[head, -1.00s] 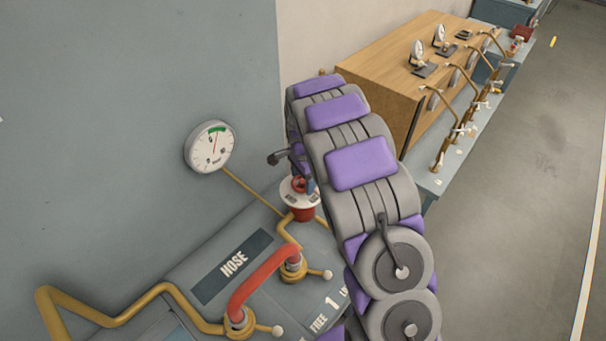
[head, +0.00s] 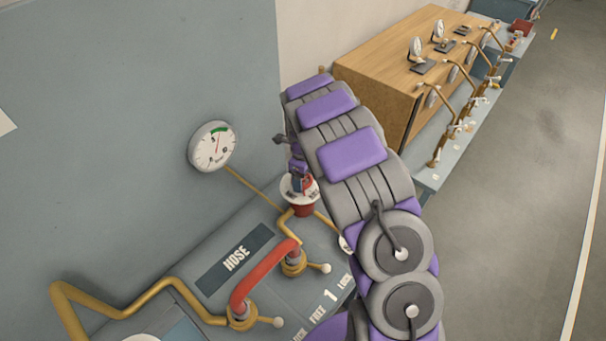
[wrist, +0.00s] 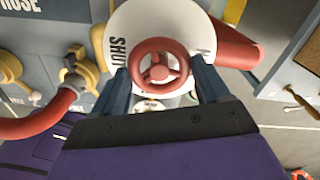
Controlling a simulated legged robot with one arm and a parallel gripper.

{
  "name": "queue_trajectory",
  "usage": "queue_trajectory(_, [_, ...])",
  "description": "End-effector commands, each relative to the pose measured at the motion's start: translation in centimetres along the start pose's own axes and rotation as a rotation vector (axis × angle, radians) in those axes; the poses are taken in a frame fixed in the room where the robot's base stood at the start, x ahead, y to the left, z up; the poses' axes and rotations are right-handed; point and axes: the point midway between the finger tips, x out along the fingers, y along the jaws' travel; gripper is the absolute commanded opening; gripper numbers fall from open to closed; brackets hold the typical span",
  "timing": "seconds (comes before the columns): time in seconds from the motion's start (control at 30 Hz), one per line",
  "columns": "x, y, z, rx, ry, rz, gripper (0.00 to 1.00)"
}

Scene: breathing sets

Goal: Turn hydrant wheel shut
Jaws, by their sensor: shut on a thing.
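The red hydrant wheel (wrist: 159,66) is in the middle of the wrist view, in front of a white round plate (wrist: 185,22) marked SHUT on its left side. My gripper (wrist: 163,78) is shut on the wheel, with one dark blue finger on each side of its rim. In the head view the white plate (head: 287,190) and red hydrant body (head: 304,210) show below the end of my arm. The wheel is mostly hidden there by my gripper (head: 299,178).
A round gauge (head: 212,147) is on the wall to the left. A red hose (head: 262,272) and brass pipes (head: 130,302) lie on the bench marked HOSE, left of my arm. A wooden case (head: 400,62) stands behind my arm at right. Open floor (head: 520,190) lies further right.

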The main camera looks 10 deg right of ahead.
Motion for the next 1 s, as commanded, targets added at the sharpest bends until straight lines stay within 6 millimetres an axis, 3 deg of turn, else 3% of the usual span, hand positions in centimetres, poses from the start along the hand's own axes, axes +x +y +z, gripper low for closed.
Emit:
queue_trajectory(0.6, [-0.18, -0.14, 0.22, 0.579, -0.008, -0.006, 0.45])
queue_trajectory(1.0, [-0.20, -0.14, 0.31, 0.842, -0.010, -0.006, 0.45])
